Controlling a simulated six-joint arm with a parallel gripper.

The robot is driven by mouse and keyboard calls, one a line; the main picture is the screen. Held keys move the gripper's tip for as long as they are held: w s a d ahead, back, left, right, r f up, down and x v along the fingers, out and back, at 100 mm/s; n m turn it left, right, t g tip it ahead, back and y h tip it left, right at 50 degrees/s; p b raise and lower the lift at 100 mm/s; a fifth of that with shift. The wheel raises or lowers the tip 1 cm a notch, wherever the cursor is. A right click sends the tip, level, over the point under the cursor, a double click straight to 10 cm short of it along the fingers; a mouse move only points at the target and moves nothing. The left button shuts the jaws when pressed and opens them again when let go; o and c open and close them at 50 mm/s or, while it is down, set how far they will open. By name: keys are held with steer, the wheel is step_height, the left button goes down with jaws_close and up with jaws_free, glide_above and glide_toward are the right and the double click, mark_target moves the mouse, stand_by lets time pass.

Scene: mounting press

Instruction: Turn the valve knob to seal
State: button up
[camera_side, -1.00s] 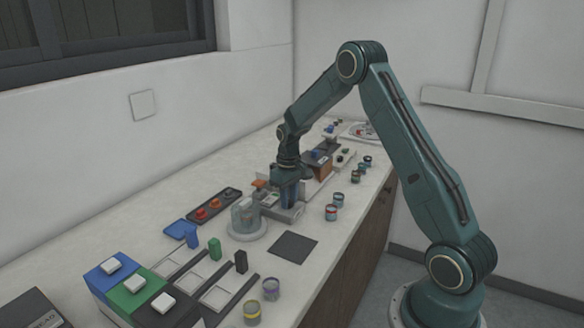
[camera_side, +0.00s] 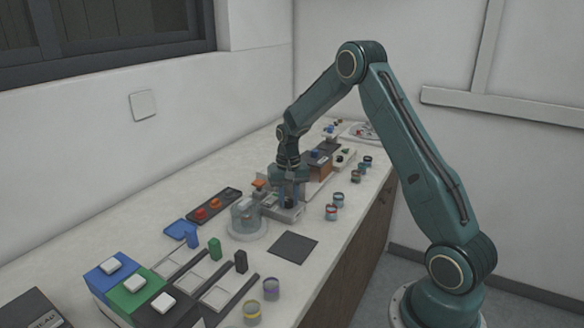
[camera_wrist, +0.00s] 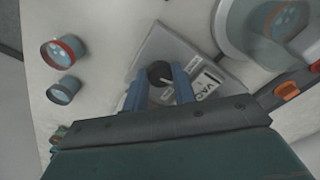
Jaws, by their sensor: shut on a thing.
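The valve knob (camera_wrist: 160,72) is a round black knob with a pale pointer line, on a light grey plate (camera_wrist: 187,48) with a label reading "VAC". In the wrist view my gripper (camera_wrist: 159,78) has its two blue fingers on either side of the knob, shut on it. The side view shows my gripper (camera_side: 290,196) pointing down at the grey valve unit, with a dark bit of the knob (camera_side: 290,204) low between the fingers. The part of the knob under the fingers is hidden.
A clear dome on a round pale base (camera_side: 247,231) stands close in front of the valve unit. A dark strip with red and orange knobs (camera_side: 208,208) lies to the left. Small jars (camera_side: 331,213) stand to the right. A dark square mat (camera_side: 293,247) lies nearer the camera.

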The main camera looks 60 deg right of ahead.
mark_target(288, 202)
steer(key=m, duration=0.4)
steer(key=shift+w+m, duration=0.1)
steer(key=shift+m, duration=0.2)
steer(key=m, duration=0.4)
steer(key=shift+r, duration=0.1)
steer(key=shift+m, duration=0.4)
steer(key=o, duration=1)
step_height(288, 202, up, 14)
steer(key=shift+f, duration=0.1)
